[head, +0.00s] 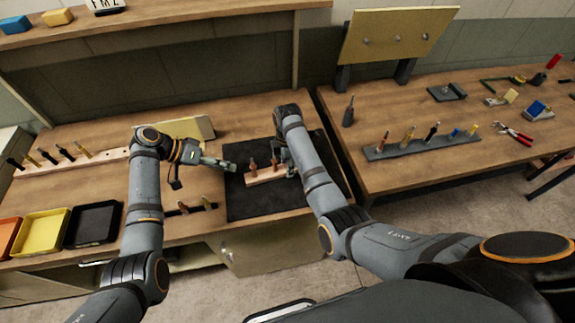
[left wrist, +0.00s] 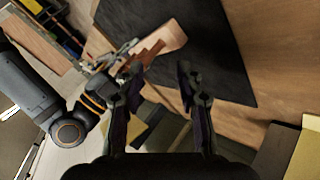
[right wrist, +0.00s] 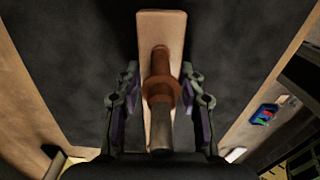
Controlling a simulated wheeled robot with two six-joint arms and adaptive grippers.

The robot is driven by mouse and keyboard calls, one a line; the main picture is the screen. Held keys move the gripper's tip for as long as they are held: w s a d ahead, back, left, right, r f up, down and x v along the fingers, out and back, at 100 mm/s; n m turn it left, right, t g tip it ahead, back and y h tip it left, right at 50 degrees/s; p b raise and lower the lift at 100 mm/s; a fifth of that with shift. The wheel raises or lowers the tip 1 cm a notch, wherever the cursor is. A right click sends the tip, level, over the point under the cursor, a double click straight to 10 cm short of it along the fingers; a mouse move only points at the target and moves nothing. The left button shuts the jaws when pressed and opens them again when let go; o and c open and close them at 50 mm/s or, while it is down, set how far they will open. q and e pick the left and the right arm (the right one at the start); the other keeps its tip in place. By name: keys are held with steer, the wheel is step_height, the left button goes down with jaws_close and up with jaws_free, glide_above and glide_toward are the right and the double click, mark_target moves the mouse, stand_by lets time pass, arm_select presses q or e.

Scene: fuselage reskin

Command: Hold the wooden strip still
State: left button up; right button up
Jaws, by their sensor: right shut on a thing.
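The wooden strip (head: 264,177) is a narrow pale bar lying on the black mat (head: 240,205). Two brown upright pieces (head: 252,163) stand on it; one brown piece (right wrist: 160,90) shows up close in the right wrist view.
Yellow (head: 42,232) and black trays (head: 92,224) stand at the bench's left front. A tool rack (head: 75,163) lies at the left. Another bench on the right holds a grey rack (head: 425,146), red pliers (head: 517,135) and a tilted panel (head: 395,37). The mat's front is clear.

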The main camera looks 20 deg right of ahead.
mark_target(252, 173)
arm_select(q)
steer(key=shift+s+d+f+n+y, duration=0.2)
steer(key=shift+d+f+n, duration=0.8)
steer(key=shift+n, duration=3.15)
steer(key=shift+w+d+f+n+y, duration=0.1)
steer(key=shift+d+f+n+y, duration=0.8)
steer(key=shift+n, duration=3.3)
steer(key=shift+s+d+f+n+h, duration=0.15)
steer(key=shift+d+f+n+h, duration=0.3)
steer(key=shift+d+n, duration=2.4)
steer(key=a+n, duration=0.2)
steer(key=shift+a+f+n, duration=0.1)
steer(key=shift+a+n, duration=0.2)
steer(key=shift+a, duration=0.05)
jaws_close()
